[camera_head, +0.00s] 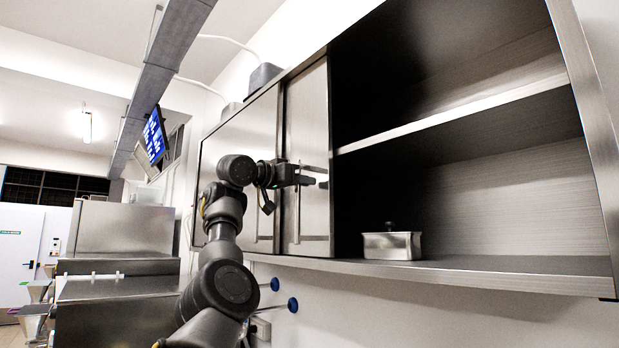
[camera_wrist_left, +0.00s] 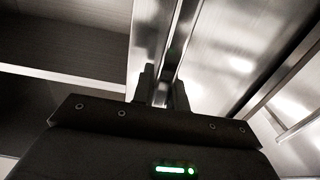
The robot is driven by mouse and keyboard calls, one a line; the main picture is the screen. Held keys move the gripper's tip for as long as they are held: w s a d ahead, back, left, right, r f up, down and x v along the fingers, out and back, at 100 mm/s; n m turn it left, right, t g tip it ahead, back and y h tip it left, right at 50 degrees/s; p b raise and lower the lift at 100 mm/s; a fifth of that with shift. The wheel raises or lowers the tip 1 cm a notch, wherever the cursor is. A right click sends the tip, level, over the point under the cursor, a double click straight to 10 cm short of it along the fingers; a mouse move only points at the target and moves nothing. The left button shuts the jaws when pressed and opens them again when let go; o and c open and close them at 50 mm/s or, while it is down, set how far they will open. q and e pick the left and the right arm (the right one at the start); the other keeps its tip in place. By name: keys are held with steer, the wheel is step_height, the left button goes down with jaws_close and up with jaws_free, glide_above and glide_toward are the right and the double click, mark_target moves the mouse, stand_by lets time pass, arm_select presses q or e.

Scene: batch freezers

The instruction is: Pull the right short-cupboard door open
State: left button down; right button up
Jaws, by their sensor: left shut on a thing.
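The wall cupboard is brushed steel. Its right door (camera_head: 307,120) is a tall, narrow-looking steel panel in the head view, left of a wide open compartment with a shelf (camera_head: 455,115). A thin vertical bar handle (camera_head: 298,215) shows on the door's face. My left gripper (camera_head: 318,176) is at the door, at about mid-height. In the left wrist view, its fingers (camera_wrist_left: 163,92) are shut around a narrow upright metal part of the door; the fingers partly hide it. The open compartment shows at left there. My right gripper is not in view.
A small lidded steel container (camera_head: 392,245) stands on the compartment's bottom board, near the door. Another closed steel panel (camera_head: 240,135) lies left of the door. Steel machines (camera_head: 120,240) stand at lower left. Blue knobs (camera_head: 292,305) sit on the wall below.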

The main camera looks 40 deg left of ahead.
arm_select(q)
steer(key=shift+d, duration=0.15)
steer(key=c, duration=1.4)
jaws_free()
steer(key=s+b, duration=0.6)
steer(key=s, duration=0.5)
steer(key=shift+a, duration=0.4)
steer(key=shift+w, duration=0.1)
